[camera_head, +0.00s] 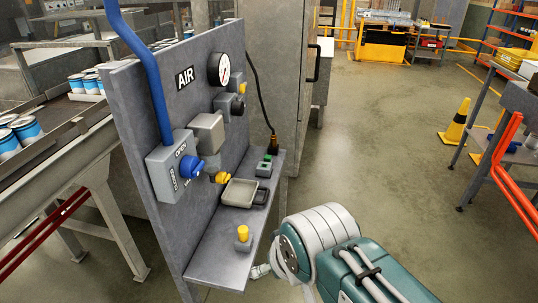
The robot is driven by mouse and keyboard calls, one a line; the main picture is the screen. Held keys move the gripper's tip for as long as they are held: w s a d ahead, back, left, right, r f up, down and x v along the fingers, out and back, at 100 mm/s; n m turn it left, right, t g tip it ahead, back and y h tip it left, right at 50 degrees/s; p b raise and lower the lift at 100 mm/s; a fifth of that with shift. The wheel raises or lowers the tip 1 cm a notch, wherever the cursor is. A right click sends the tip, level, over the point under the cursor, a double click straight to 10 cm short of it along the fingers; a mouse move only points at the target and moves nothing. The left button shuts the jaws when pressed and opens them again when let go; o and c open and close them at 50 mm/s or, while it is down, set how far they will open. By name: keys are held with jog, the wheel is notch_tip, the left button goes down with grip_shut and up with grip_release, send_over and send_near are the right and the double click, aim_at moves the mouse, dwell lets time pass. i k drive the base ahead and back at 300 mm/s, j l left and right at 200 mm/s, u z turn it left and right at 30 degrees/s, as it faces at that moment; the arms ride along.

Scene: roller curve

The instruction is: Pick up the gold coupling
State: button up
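A brassy, gold-brown coupling (273,143) stands at the lower end of a black hose, at the back of the grey shelf (215,262). It appears upright. Other gold or yellow parts are a yellow cap on a small grey block (243,236) at the shelf's front and a yellow fitting (221,177) under the panel's grey box. From this view I cannot be sure which the name means. My gripper (263,270) is barely visible beside the shelf's front right edge, low in the picture. My arm hides most of it, and its fingers cannot be made out. It appears apart from these parts.
The upright panel (130,110) carries a blue valve knob (190,166), a blue pipe (140,50) and a gauge (219,69). A grey tray (240,192) and a green-button box (264,167) lie on the shelf. Open floor lies right, with a yellow cone (455,122).

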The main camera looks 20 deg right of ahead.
aim_at(273, 137)
jog(key=i+l, duration=0.3)
jog(key=l, duration=0.15)
jog(key=i+l, duration=0.6)
jog(key=l, duration=0.25)
jog(key=i, duration=0.6)
